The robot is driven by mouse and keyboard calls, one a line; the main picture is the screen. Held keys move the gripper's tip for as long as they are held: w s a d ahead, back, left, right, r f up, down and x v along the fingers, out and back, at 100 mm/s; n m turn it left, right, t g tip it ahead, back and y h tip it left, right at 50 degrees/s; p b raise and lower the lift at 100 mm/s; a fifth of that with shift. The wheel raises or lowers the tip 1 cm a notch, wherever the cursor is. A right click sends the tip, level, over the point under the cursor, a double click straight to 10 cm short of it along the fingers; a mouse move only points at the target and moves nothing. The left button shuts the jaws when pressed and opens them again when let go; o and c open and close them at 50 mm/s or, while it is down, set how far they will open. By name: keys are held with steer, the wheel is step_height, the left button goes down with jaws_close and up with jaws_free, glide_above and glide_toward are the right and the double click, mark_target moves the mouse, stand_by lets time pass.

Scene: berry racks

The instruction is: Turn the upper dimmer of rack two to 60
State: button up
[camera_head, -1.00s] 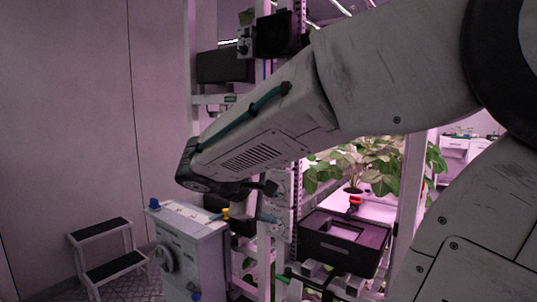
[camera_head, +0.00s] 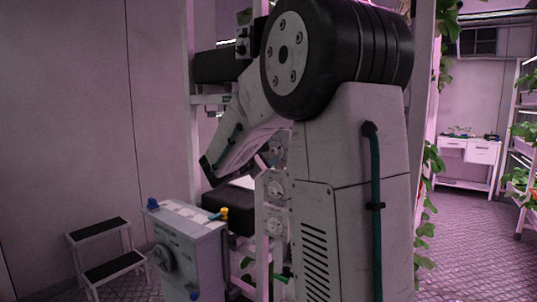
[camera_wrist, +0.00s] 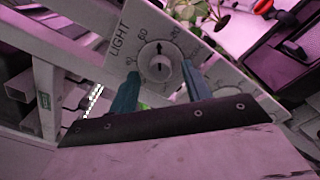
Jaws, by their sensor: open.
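In the wrist view a pale panel marked LIGHT (camera_wrist: 118,42) carries a round dimmer knob (camera_wrist: 162,70) with a dark pointer. The pointer stands between the 60 and 80 marks; its exact value is too small to tell. My gripper (camera_wrist: 160,88) is open, its teal fingers on either side of the knob. I cannot tell whether they touch it. In the head view several dials show on the rack post, including a middle dial (camera_head: 274,188) and a lower dial (camera_head: 275,226). My arm hides much of the rack, and the fingertips are not clear there.
A grey cabinet (camera_head: 205,245) with a valve wheel stands left of the rack, and a black step stool (camera_head: 105,255) farther left. In the wrist view a dark tray (camera_wrist: 290,55) and leaves lie beyond the panel. Open floor (camera_head: 465,240) lies at the right.

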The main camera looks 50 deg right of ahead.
steer(key=shift+d, duration=0.4)
steer(key=c, duration=1)
steer(key=n, duration=0.5)
steer(key=shift+r, duration=0.1)
steer(key=o, duration=1)
steer(key=a, duration=0.7)
steer(key=shift+s+a, duration=0.4)
